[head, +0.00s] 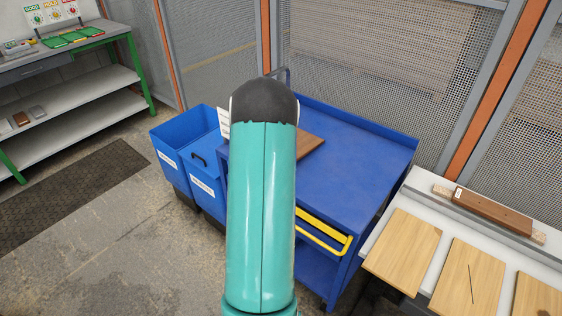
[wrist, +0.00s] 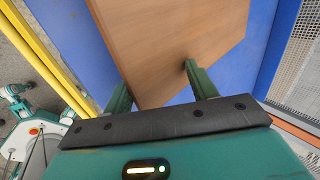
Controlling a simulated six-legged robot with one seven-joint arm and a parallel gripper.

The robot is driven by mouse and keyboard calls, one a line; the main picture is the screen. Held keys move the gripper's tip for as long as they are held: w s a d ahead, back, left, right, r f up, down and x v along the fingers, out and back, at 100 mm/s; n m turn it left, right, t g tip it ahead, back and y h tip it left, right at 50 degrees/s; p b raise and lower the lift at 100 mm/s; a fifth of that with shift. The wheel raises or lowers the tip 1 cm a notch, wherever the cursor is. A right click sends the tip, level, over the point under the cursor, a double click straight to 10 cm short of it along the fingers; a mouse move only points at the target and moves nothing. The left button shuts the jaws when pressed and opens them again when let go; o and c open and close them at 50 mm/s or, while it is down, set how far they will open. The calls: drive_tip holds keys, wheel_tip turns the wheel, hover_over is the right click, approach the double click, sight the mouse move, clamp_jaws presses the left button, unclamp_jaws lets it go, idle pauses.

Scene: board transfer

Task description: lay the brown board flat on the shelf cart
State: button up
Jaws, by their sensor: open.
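The brown board (wrist: 165,40) lies on the blue top of the shelf cart (wrist: 255,55), and it looks flat there. In the head view only a corner of the board (head: 312,145) shows, on the top of the cart (head: 365,165); my teal arm hides the rest. My gripper (wrist: 156,80) is open in the wrist view, its two green fingers apart at the board's near corner. I cannot tell whether the fingers touch the board. In the head view my gripper is hidden behind my arm.
The cart has a yellow handle (head: 324,231) at its front. Blue bins (head: 190,160) stand left of it. A white table (head: 455,207) at the right holds several light boards (head: 402,250) and a brown block (head: 493,211). A workbench (head: 70,65) stands far left. Mesh fencing is behind.

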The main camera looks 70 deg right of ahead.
drive_tip(key=shift+w+a+f+y, duration=0.1)
drive_tip(key=shift+a+f+y, duration=0.2)
drive_tip(key=shift+y, duration=0.2)
drive_tip(key=shift+r, duration=0.2)
drive_tip(key=shift+w+a+r, duration=0.2)
drive_tip(key=shift+a, duration=0.1)
drive_tip(key=shift+w+a+r, duration=0.15)
drive_tip(key=shift+a+r, duration=0.1)
drive_tip(key=shift+a, duration=0.25)
drive_tip(key=shift+w+a+r, duration=0.15)
drive_tip(key=shift+a+r, duration=0.1)
drive_tip(key=shift+a, duration=0.2)
